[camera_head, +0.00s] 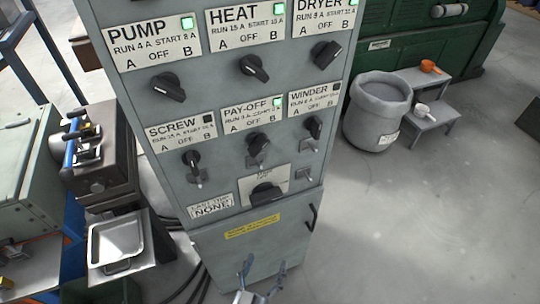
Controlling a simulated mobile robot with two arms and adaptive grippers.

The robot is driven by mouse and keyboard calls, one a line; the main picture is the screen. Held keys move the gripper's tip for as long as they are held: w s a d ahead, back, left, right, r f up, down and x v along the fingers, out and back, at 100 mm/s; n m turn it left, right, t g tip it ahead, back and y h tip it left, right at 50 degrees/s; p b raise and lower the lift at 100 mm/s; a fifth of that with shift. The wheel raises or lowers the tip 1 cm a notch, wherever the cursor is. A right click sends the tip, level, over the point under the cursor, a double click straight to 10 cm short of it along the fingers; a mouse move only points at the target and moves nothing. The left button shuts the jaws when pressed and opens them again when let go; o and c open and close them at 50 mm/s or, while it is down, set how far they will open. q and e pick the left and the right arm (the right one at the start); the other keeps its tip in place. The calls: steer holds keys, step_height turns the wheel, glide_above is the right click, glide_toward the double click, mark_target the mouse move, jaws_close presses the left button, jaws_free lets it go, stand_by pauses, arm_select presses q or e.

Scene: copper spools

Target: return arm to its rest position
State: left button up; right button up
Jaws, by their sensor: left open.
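My left gripper (262,272) shows at the bottom middle, in front of the lower door of a grey control cabinet (215,105). Its two fingers are spread apart with nothing between them. Most of the arm behind it is out of the frame. My right gripper is not in view.
The cabinet carries black rotary knobs (167,87) under labels such as PUMP and HEAT, and a door handle (312,217). A metal tray (116,241) and dark machine stand left. A grey bin (377,112) and small steps (428,122) stand right. Floor (440,230) at lower right is clear.

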arm_select(q)
steer(key=s+a+f+m+g+b, duration=0.1)
steer(key=s+a+f+g, duration=0.15)
steer(key=f, duration=0.55)
steer(key=s+a+f+m+g+y, duration=0.1)
steer(key=s+a+f+g, duration=0.15)
steer(key=f, duration=0.55)
steer(key=s+a+f+m+g+b, duration=0.1)
steer(key=s+a+f+g, duration=0.15)
steer(key=f, duration=0.45)
steer(key=s+a+f+g+y, duration=0.1)
steer(key=s+a+f+g, duration=0.2)
steer(key=s+a+f, duration=0.3)
steer(key=s+a+f+n+g+y+b, duration=0.1)
steer(key=s+a+f+g, duration=0.3)
steer(key=s, duration=1)
steer(key=a+f+y, duration=0.1)
steer(key=a+f, duration=0.2)
steer(key=f, duration=0.2)
steer(key=shift+s+a+y, duration=0.15)
steer(key=shift+a+y, duration=0.05)
steer(key=shift+y, duration=0.1)
steer(key=shift+g, duration=0.25)
steer(key=shift+c, duration=0.3)
